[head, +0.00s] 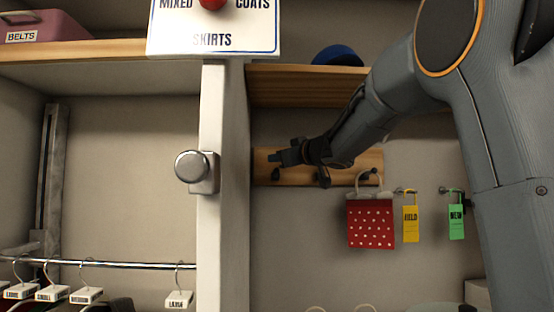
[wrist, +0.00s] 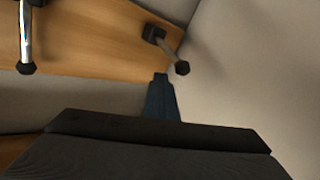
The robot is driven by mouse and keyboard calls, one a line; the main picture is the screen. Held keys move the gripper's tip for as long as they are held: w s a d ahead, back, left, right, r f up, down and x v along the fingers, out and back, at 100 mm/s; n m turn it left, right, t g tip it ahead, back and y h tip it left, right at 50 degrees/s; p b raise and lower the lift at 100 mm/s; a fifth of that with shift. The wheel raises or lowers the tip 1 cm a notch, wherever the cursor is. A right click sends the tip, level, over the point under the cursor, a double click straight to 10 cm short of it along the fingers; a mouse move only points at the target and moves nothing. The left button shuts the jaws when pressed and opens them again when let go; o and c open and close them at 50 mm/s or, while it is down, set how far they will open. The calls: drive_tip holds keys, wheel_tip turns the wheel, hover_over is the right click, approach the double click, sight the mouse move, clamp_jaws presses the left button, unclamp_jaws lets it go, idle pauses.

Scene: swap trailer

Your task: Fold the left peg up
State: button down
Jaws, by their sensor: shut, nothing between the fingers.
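The wooden peg board (head: 340,163) is on the back wall, right of the white post. The left peg (head: 276,174) is a dark peg with a round knob, near the board's left end, just below my gripper (head: 281,157). In the wrist view the left peg (wrist: 168,50) juts out from its dark mount near the board's end. My gripper (wrist: 160,80) is shut and empty, its tip a little below the peg in that view. I cannot tell whether they touch. The middle peg (head: 323,178) also shows in the wrist view (wrist: 26,40).
A red dotted bag (head: 370,224) hangs from the right peg. A yellow tag (head: 410,224) and a green tag (head: 456,222) hang further right. The white post (head: 213,240) with a round knob (head: 194,167) stands close left of the board. A shelf (head: 300,92) is above.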

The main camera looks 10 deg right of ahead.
idle(0.3)
drive_tip(key=c, duration=1.7)
unclamp_jaws()
drive_tip(key=b+v, duration=0.1)
drive_tip(key=v, duration=0.6)
drive_tip(key=shift+s+d, duration=0.15)
drive_tip(key=shift+s, duration=0.25)
drive_tip(key=shift+c, duration=0.2)
